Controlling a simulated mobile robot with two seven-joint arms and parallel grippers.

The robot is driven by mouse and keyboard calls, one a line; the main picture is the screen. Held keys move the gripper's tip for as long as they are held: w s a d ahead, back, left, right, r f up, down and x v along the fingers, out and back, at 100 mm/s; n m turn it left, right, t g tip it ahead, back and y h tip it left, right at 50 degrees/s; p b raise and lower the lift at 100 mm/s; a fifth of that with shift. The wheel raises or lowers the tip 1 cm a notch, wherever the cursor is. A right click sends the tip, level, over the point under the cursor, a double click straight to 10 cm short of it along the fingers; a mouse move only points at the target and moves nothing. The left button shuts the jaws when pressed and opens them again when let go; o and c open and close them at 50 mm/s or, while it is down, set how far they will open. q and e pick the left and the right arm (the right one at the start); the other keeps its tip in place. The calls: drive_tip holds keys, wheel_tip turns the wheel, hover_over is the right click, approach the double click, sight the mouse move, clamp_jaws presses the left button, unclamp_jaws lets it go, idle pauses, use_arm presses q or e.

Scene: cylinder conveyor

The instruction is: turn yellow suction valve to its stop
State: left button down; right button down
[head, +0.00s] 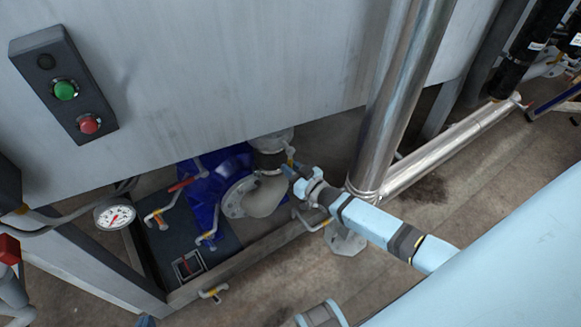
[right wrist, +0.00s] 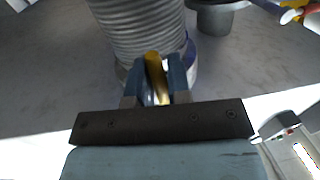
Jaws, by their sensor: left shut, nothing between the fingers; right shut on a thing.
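The yellow suction valve handle (head: 290,156) sits beside the pipe fitting under the grey tank in the head view. My right gripper (head: 287,170) reaches in from the lower right and is shut on it. In the right wrist view the yellow handle (right wrist: 154,76) stands between the two blue fingers (right wrist: 156,85), in front of a ribbed hose (right wrist: 138,30). The valve body is mostly hidden. Only a small blue tip of my left gripper (head: 146,320) shows at the bottom edge of the head view, shut and away from the valve.
A blue pump (head: 215,180) with a flanged pipe stands left of the valve. Several other yellow-tipped levers (head: 157,217) are nearby. A shiny vertical pipe (head: 395,90) rises close to my right arm. A button box (head: 64,82) and a gauge (head: 115,215) are at left.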

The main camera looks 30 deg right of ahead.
drive_tip(key=shift+a, duration=0.1)
drive_tip(key=c, duration=1.1)
unclamp_jaws()
drive_tip(key=shift+s, duration=0.1)
use_arm(q)
drive_tip(key=shift+r+p, duration=0.2)
drive_tip(key=shift+p, duration=0.6)
use_arm(e)
drive_tip(key=v, duration=1.3)
drive_tip(key=shift+s, duration=0.35)
use_arm(q)
drive_tip(key=shift+r, duration=0.1)
